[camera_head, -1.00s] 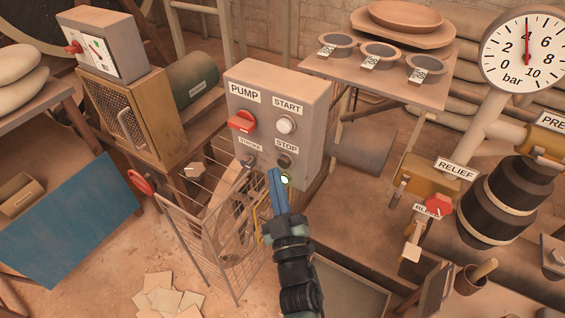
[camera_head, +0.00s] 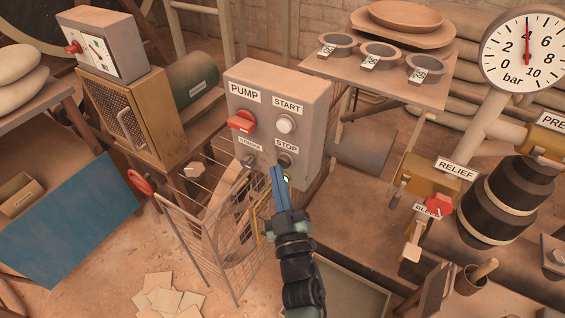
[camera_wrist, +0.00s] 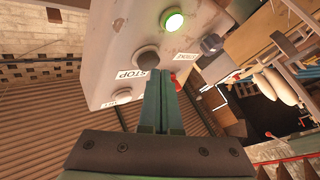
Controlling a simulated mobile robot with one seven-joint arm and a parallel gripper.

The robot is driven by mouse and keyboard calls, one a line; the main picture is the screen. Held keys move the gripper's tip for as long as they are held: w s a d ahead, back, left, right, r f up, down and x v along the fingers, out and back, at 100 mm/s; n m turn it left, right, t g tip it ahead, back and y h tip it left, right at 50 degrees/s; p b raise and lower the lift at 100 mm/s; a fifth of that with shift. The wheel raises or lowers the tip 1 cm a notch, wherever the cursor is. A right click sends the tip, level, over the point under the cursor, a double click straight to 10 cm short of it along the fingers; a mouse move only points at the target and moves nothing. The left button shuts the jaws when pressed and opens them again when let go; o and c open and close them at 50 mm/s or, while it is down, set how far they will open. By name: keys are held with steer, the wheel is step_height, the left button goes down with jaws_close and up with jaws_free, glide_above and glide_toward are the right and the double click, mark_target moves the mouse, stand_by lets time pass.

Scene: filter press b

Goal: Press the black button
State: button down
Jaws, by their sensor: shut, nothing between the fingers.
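The black button (camera_head: 285,160) sits under the STOP label at the lower right of the grey control box (camera_head: 310,125). In the wrist view it is the dark round button (camera_wrist: 146,60) beside the STOP label. My gripper (camera_head: 277,168) is shut and empty, with its blue fingers pointing up at the box. The fingertips are right by the black button, slightly below and left of it in the head view. In the wrist view the fingertips (camera_wrist: 156,70) overlap the button's lower edge. I cannot tell whether they touch it.
The box also carries a white START button (camera_head: 286,124), a red PUMP switch (camera_head: 242,121) and a dark knob by the STROKE label (camera_head: 250,144). A wire guard (camera_head: 215,235) stands below left.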

steer(key=shift+w+d, duration=0.3)
steer(key=shift+w, duration=0.1)
stand_by(0.6)
steer(key=shift+s, duration=0.1)
steer(key=shift+s+a, duration=0.55)
steer(key=shift+s, duration=0.1)
steer(key=s+a, duration=0.1)
steer(key=s, duration=0.1)
steer(key=s+a, duration=0.2)
stand_by(0.6)
stand_by(0.7)
